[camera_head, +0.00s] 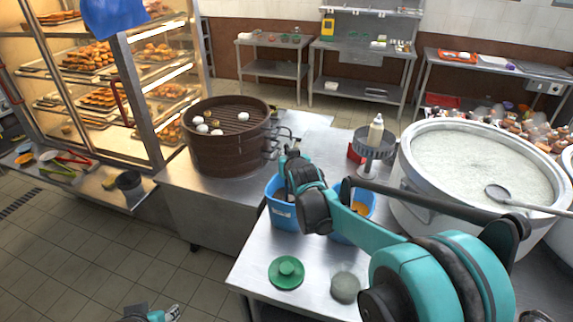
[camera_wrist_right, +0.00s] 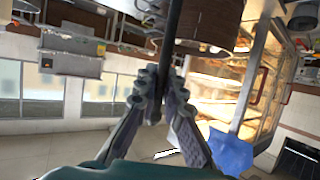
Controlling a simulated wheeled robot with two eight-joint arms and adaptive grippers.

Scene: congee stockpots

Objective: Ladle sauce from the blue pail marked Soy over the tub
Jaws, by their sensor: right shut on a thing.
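Two blue pails stand side by side on the steel table. The left pail (camera_head: 285,215) has a small label, too small to read. The right pail (camera_head: 374,197) is partly behind my right arm; something orange shows in it. My right gripper (camera_head: 292,162) is over the left pail's rim. In the wrist view it (camera_wrist_right: 163,85) is shut on a thin dark handle (camera_wrist_right: 174,38). The handle's far end is out of view. A small round grey tub (camera_head: 345,288) sits near the table's front. My left gripper (camera_head: 150,313) is low at the bottom edge, its fingers unclear.
A green lid (camera_head: 287,273) lies beside the tub. A large white pot (camera_head: 420,208) of pale congee with a grey ladle (camera_head: 510,200) stands at right. A brown steamer (camera_head: 228,150) with buns stands back left. A bottle (camera_head: 376,130) stands on a grey stand.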

